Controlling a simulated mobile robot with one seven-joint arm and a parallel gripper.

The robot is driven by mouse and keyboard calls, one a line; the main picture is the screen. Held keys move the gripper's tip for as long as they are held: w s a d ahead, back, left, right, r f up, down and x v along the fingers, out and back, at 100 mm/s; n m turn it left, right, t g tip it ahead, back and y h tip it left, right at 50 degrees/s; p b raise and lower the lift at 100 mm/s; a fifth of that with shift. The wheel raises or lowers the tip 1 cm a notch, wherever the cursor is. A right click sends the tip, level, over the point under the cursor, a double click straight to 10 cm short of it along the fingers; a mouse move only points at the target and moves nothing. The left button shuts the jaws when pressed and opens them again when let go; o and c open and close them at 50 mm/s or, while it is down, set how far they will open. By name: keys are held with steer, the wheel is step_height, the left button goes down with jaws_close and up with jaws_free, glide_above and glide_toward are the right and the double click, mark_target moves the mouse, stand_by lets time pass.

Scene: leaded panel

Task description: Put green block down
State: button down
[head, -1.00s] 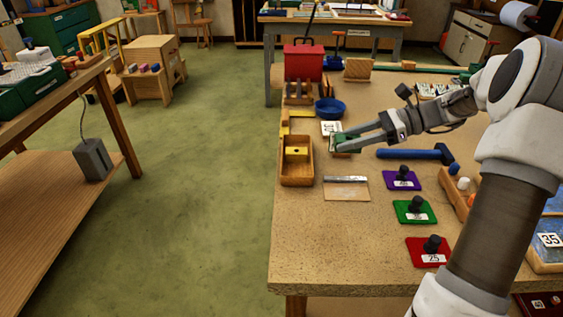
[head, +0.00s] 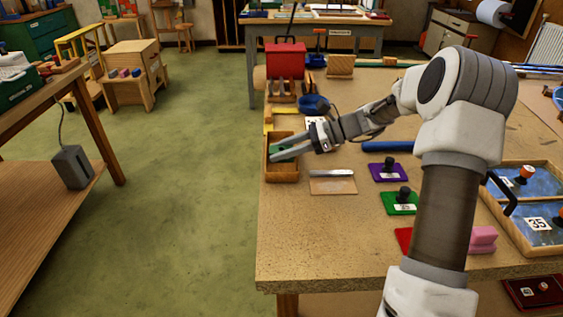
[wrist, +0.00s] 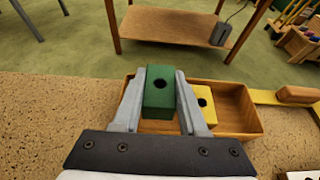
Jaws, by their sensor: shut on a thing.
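My gripper (wrist: 161,76) is shut on the green block (wrist: 160,95), one finger on each side of it. The block has a dark round hole in its upper face. In the head view the gripper (head: 284,153) is over the small wooden box (head: 283,177) near the table's left edge. In the wrist view the green block covers part of this box (wrist: 240,118), left of the yellow block (wrist: 204,104), which sits in the box and also has a hole. The green block's underside is hidden, so I cannot tell whether it touches the box floor.
A metal-edged scraper plate (head: 332,182) lies right of the box. Purple (head: 388,173) and green (head: 400,203) plates with black knobs lie further right. A blue bowl (head: 313,105) and a red toolbox (head: 285,62) stand behind. The table's front left is clear.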

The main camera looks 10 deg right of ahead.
mark_target(282, 169)
steer(key=shift+f+b, duration=0.3)
steer(key=shift+f, duration=1.3)
steer(key=shift+f, duration=0.15)
steer(key=c, duration=0.7)
jaws_free()
steer(key=shift+c, duration=0.2)
steer(key=shift+d+r, duration=0.35)
steer(key=shift+d, duration=0.05)
steer(key=p+v, duration=0.2)
steer(key=v, duration=0.9)
steer(key=shift+s+d, duration=0.1)
steer(key=shift+s, duration=0.05)
steer(key=shift+r, duration=0.1)
